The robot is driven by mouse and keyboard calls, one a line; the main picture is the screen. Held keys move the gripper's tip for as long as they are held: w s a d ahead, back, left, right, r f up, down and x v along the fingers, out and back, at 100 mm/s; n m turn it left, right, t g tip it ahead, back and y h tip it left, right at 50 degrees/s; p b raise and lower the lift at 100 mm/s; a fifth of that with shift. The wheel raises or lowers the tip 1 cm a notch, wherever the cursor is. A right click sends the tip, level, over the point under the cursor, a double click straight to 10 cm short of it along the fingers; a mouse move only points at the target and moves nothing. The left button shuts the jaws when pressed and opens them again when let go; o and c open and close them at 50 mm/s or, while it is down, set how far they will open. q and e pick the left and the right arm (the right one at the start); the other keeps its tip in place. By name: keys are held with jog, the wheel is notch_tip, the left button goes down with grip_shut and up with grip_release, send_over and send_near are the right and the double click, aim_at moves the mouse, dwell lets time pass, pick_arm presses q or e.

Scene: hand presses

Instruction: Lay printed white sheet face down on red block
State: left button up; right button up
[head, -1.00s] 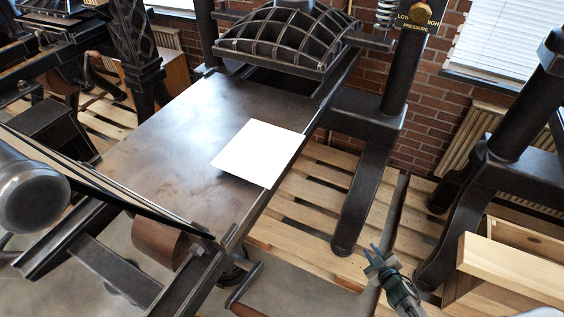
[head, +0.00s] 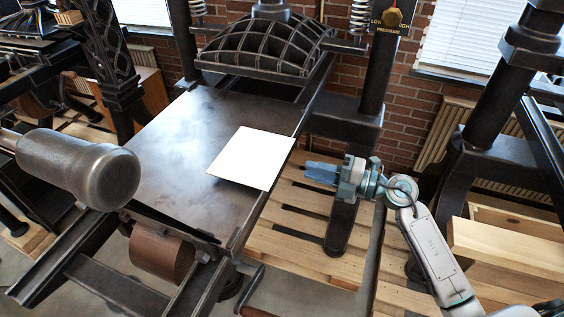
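A plain white sheet (head: 251,158) lies on the dark metal press bed (head: 175,140), near the bed's right edge. No print shows on its upper side. I see no red block in the head view. My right gripper (head: 312,172) is just right of the sheet and the bed edge, with its blue fingers pointing left toward the sheet. It appears apart from the sheet, and nothing shows in it. The fingers are seen from the side, so their opening is unclear. My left gripper is not in view.
A ribbed dark platen (head: 265,48) stands over the far end of the bed. A large metal handle (head: 85,168) is at the left front. Press columns (head: 375,75) rise behind my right arm. A wooden pallet (head: 290,240) and open drawer (head: 500,250) are at the right.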

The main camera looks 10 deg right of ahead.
aim_at(286, 154)
jog(key=p+x, duration=0.1)
jog(key=x, duration=0.7)
jog(key=shift+c, duration=0.3)
grip_shut()
notch_tip(286, 154, up, 3)
jog(key=p, duration=0.4)
jog(key=shift+r, duration=0.2)
jog(key=shift+f, duration=0.15)
jog(key=shift+d, duration=0.1)
